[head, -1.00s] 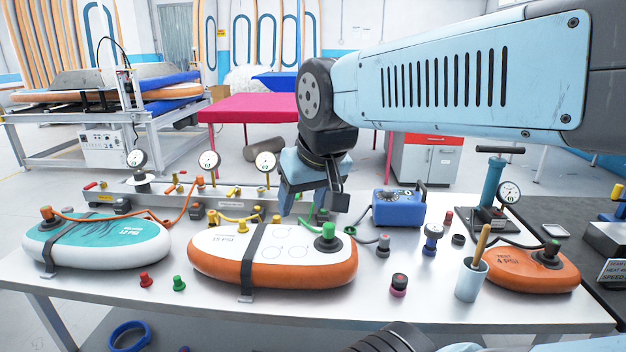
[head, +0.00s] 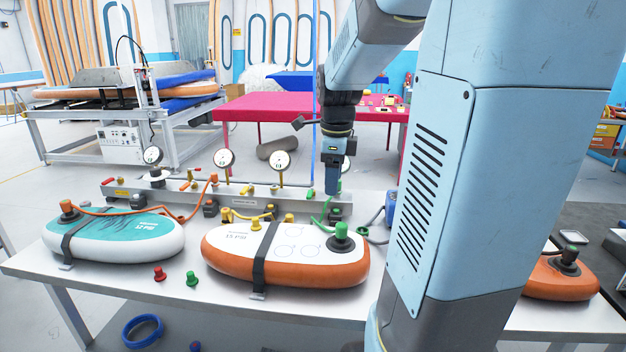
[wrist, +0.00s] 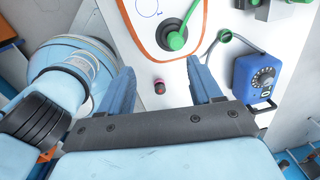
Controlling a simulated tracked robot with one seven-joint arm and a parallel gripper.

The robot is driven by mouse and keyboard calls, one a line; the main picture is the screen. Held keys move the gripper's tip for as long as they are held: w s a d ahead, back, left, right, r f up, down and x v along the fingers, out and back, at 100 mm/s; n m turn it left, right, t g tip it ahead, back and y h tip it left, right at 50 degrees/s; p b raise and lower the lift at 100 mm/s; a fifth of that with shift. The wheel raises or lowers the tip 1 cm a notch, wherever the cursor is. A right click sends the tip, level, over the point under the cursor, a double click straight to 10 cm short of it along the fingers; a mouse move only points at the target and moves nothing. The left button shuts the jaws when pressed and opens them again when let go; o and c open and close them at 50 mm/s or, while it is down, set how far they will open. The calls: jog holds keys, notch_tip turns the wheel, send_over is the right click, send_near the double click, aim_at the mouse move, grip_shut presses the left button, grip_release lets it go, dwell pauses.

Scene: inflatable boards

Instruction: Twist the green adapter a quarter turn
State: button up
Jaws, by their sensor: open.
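A green adapter (head: 341,229) stands upright on a dark round valve at the right end of the middle white-and-orange board (head: 285,265). My gripper (head: 331,190) points down above the table, behind the adapter in the head view, and touches nothing. In the wrist view my gripper (wrist: 163,75) is open, its two blue fingers wide apart. A small pink-and-black cap (wrist: 159,87) shows on the table between them, well below.
A blue box with a dial (wrist: 262,78) stands to the right. A gauge manifold (head: 228,203) runs behind the boards. My arm hides the table's right part.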

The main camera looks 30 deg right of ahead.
aim_at(340, 224)
jog(key=w+d+f+m, duration=0.1)
jog(key=f+m, duration=0.1)
jog(key=f, duration=0.3)
jog(key=w+d+f+m, duration=0.1)
jog(key=d+f+m, duration=0.1)
jog(key=f, duration=0.4)
jog(key=d+f+m+g, duration=0.1)
jog(key=f+m, duration=0.1)
jog(key=f, duration=0.3)
jog(key=shift+w+d+f, duration=0.15)
jog(key=shift+w+f, duration=0.2)
jog(key=shift+w, duration=0.05)
jog(key=shift+c, duration=0.4)
jog(key=c, duration=0.9)
jog(key=n, duration=0.3)
jog(key=shift+n, duration=0.3)
jog(key=shift+c, duration=0.3)
jog(key=shift+n, duration=0.5)
